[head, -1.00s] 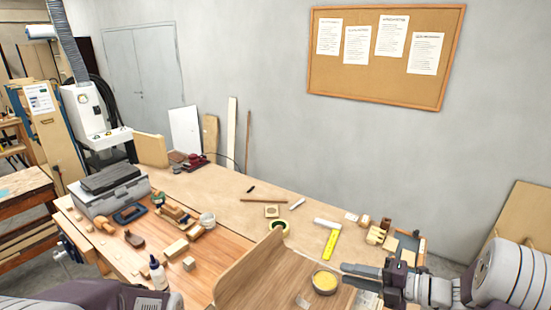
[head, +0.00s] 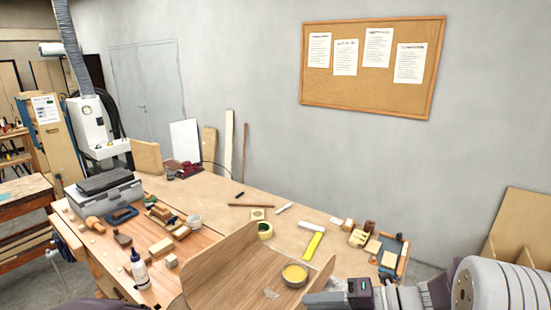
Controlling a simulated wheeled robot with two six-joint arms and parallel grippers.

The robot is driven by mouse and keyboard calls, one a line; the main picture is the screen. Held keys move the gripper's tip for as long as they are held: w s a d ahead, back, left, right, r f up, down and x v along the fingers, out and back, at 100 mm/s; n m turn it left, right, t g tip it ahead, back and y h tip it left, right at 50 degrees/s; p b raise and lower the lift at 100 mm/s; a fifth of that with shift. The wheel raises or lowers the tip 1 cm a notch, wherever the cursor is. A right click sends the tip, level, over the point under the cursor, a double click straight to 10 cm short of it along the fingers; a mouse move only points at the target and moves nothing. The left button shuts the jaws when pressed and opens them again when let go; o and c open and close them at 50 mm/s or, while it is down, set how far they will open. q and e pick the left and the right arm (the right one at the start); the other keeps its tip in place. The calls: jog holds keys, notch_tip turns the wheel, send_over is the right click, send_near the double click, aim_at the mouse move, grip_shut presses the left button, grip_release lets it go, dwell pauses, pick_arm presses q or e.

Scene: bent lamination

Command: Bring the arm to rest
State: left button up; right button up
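My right arm comes in from the lower right. Its gripper (head: 322,300) is low at the bottom edge, pointing left, in front of the right end of a bent wooden piece (head: 232,275). The fingers are partly cut off by the frame edge, so their opening cannot be told. I see nothing held in them.
A corkboard (head: 372,95) hangs on the wall.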

jog(key=s+a+f+n+g+h+b, duration=0.3)
jog(key=s+f+n+g+h+b, duration=0.35)
jog(key=s+f+n, duration=0.8)
jog(key=w+d+f+n+t+h, duration=0.1)
jog(key=d+n, duration=0.5)
jog(key=n, duration=0.6)
jog(key=w+d+f+n+t+h, duration=0.2)
jog(key=d+f+n+h, duration=0.3)
jog(key=n, duration=0.6)
jog(key=shift+d+f+n+t+h+b, duration=0.35)
jog(key=shift+f+t+h+b, duration=0.1)
jog(key=shift+t, duration=0.1)
jog(key=shift+s+d, duration=0.15)
